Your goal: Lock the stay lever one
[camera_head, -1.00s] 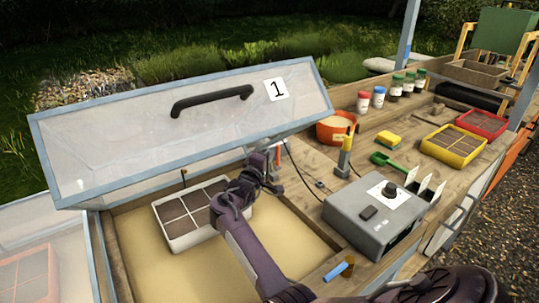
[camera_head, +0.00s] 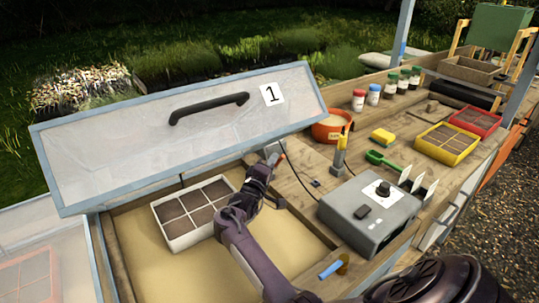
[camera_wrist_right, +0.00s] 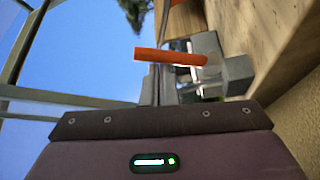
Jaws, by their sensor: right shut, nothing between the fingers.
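The lid marked 1 (camera_head: 130,140) is raised and tilted over a sand-filled bed (camera_head: 200,262). The orange stay lever (camera_wrist_right: 168,56) lies across the right wrist view, just beyond my right gripper (camera_wrist_right: 165,88). In the head view, a small bit of orange (camera_head: 282,149) shows at the tip of my right gripper (camera_head: 273,158). That gripper is shut and empty, beside the lid's right lower corner. I cannot tell whether it touches the lever. The lever's base is partly hidden by the gripper. My left gripper is out of view.
A white tray with soil cells (camera_head: 183,240) stands in the bed, left of my right arm. A grey control box (camera_head: 350,235) with a black knob is at right. A yellow-handled tool (camera_head: 341,148), an orange pot (camera_head: 322,134) and jars stand behind it.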

